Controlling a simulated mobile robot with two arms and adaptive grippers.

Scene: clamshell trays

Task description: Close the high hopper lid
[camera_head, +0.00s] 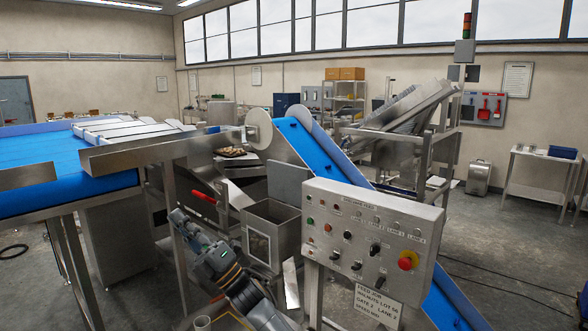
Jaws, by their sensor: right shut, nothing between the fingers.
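A grey metal hopper box (285,232) with an open top and a window in its front stands left of the control panel. A flat grey panel, which looks like its lid (288,182), stands raised behind the opening, so the hopper looks open. My right gripper (178,217) is shut and empty. It is left of the hopper, below the lid's height, and appears apart from both. Its fingertips are small and dark against the machine frame. My left gripper is not in view.
A control panel (370,240) with knobs and a red stop button stands right of the hopper. A blue inclined conveyor (322,150) runs behind it. A red handle (203,197) sticks out near my gripper. A wide blue belt (40,160) lies at left.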

